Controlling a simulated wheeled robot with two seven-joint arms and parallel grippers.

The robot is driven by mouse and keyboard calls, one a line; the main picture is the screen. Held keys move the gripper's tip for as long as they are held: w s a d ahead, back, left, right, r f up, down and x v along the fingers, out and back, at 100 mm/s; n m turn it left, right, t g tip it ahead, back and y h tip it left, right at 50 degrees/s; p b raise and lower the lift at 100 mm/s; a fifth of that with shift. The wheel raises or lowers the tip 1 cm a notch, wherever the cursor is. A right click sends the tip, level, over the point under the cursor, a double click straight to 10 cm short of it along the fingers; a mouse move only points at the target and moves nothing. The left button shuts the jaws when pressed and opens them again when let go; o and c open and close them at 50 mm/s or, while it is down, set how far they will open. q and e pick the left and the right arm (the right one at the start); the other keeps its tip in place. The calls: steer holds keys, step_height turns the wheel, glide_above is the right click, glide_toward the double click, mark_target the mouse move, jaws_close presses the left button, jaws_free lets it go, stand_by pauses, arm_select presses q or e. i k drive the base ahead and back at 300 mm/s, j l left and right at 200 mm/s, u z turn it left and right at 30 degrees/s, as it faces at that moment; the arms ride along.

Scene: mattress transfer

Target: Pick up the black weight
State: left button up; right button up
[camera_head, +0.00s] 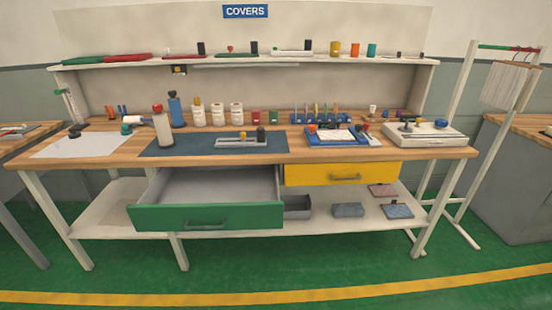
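No thing is clearly marked as the black weight. A small black piece (261,133) stands at the right end of a grey bar-shaped fixture (235,143) on the dark blue mat (180,147). Small dark upright cylinders stand on the upper shelf, one at the left (201,48), one in the middle (254,47) and one further right (308,45). From here I cannot tell which of these is the weight. Neither of my grippers shows in the head view.
The wooden workbench (360,152) holds bottles, jars and a blue tray (335,142). A green-fronted drawer (207,216) is pulled open and juts toward me; the yellow drawer (343,174) looks shut. A garment rack (461,130) stands at right. The green floor in front is clear.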

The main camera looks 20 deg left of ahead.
mark_target(74, 135)
steer(key=u, duration=1.25)
